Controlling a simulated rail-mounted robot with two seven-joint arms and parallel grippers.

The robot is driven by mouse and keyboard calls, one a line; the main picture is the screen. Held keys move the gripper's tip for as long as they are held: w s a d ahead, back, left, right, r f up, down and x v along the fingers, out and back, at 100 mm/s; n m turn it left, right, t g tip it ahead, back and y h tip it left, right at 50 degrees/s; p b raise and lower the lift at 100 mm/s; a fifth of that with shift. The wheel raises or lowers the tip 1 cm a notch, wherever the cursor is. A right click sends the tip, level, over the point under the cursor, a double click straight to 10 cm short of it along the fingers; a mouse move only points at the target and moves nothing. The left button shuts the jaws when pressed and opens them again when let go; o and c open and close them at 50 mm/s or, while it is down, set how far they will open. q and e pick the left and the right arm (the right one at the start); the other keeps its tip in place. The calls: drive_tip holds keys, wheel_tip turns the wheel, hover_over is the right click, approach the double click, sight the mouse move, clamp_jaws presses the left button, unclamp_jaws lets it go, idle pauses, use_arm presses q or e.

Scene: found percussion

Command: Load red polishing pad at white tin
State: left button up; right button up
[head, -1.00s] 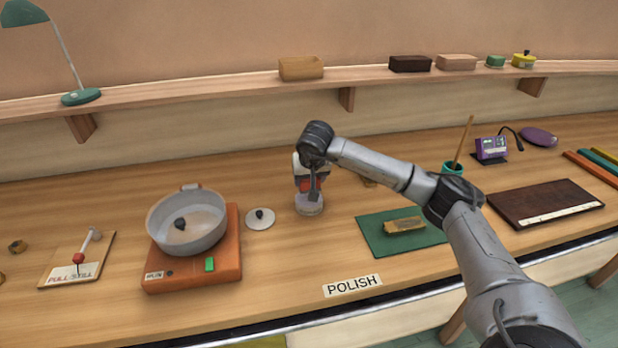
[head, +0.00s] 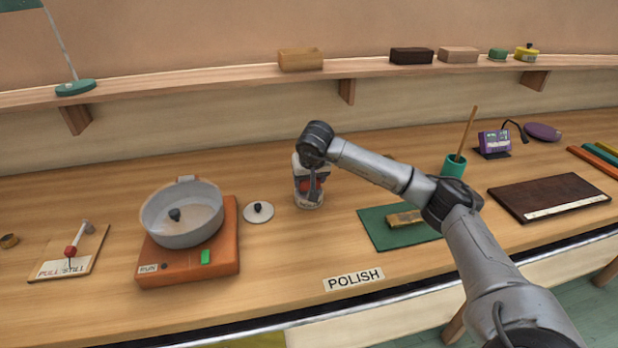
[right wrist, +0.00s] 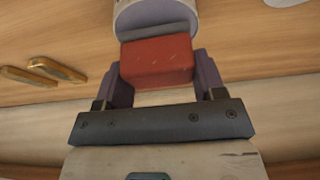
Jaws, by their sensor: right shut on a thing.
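My right gripper (head: 311,189) is shut on the red polishing pad (head: 304,186), a red block. In the right wrist view the pad (right wrist: 157,62) sits between the two fingers (right wrist: 163,72), with a grey layer along its far edge. The white tin (head: 309,201) stands on the bench right below the gripper. In the right wrist view the tin (right wrist: 152,14) shows at the top edge, right up against the grey layer; whether they touch I cannot tell. The gripper partly hides pad and tin in the head view. My left gripper is out of view.
A grey pan (head: 182,228) stands on an orange burner (head: 218,262) to the left, with a round lid (head: 258,212) between it and the tin. A green mat (head: 385,237) with a yellowish block (head: 405,218) lies to the right. The bench by the POLISH label (head: 354,279) is clear.

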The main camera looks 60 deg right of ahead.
drive_tip(key=shift+f, duration=0.4)
idle(0.6)
drive_tip(key=shift+f, duration=0.2)
idle(2.0)
drive_tip(key=shift+r+p, duration=0.15)
drive_tip(key=shift+p, duration=0.25)
wheel_tip(320, 180, up, 7)
drive_tip(key=p, duration=0.7)
drive_tip(key=shift+a, duration=0.15)
